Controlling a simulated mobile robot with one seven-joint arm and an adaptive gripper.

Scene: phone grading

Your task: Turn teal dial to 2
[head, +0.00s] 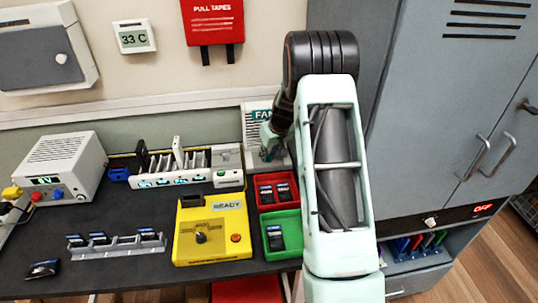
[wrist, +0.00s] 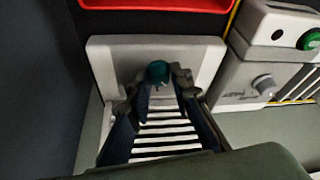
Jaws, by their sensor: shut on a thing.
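The teal dial (wrist: 157,71) sits on the front of a pale vented box (wrist: 208,52) in the wrist view. In the head view this fan box (head: 256,107) stands against the wall, with a partly covered "FAN" label. My gripper (wrist: 156,84) is shut on the teal dial, one finger at each side of it. In the head view my gripper (head: 270,140) is at the box front and hides the dial. The dial's pointer and number marks cannot be made out.
A white rack (head: 190,167) with a green button stands close left of the fan box. A red tray (head: 275,207) and a green tray (head: 292,246) lie in front. A yellow tester (head: 213,250) sits further left. A grey cabinet (head: 440,110) stands right of my arm.

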